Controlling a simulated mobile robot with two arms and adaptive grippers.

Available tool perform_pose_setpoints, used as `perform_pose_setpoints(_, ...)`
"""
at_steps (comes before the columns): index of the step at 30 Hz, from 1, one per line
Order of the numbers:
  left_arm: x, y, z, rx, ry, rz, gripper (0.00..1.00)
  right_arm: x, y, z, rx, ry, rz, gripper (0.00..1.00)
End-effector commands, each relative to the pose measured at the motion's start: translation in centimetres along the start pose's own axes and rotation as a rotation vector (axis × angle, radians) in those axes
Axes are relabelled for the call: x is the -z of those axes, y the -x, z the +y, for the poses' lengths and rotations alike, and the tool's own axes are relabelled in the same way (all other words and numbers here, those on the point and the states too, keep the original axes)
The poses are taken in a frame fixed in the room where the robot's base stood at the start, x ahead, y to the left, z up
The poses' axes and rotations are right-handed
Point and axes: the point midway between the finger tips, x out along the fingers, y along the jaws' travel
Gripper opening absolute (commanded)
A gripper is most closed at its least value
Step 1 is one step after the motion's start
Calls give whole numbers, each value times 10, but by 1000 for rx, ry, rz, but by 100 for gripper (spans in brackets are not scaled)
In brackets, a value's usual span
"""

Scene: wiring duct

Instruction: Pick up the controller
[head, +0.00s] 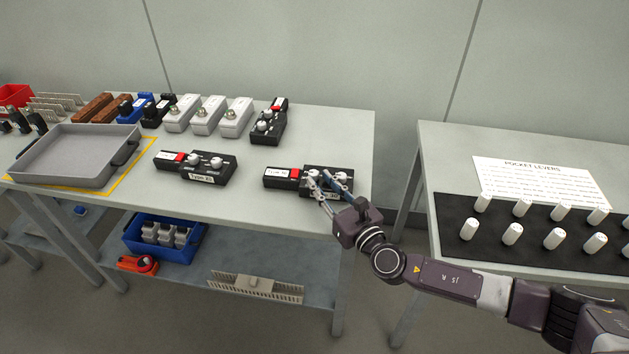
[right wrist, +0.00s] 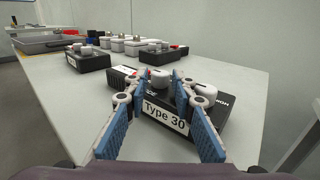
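A black controller (head: 283,177) with a red patch, white knobs and a white label lies near the right front of the left table. In the right wrist view the label of this controller (right wrist: 165,118) reads "Type 30". My right gripper (head: 326,178) is at its right half. In the right wrist view the blue-padded fingers of my right gripper (right wrist: 156,84) are apart, one on each side of a white knob (right wrist: 160,78); I cannot tell whether they touch it. A similar controller (head: 209,168) lies to the left, and another (head: 268,124) farther back. My left gripper is not in view.
A grey tray (head: 72,178) stands on the left of the table (head: 245,205). Grey boxes (head: 208,114) and other parts line the back. A blue bin (head: 135,237) is on the lower shelf. A second table at right holds a black mat (head: 485,240) with white levers.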

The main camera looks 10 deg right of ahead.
Motion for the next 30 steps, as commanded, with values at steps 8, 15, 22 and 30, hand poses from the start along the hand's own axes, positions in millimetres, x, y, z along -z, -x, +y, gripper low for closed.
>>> perform_pose_setpoints(8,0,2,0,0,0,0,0,4,-36,-1,-1,2,-2,24)
perform_pose_setpoints(15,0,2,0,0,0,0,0,5,-44,-2,0,1,0,24)
perform_pose_setpoints(22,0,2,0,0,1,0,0,5,-43,-2,0,1,-1,12)
perform_pose_setpoints(30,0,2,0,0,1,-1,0,4,-43,-2,0,1,-2,0)
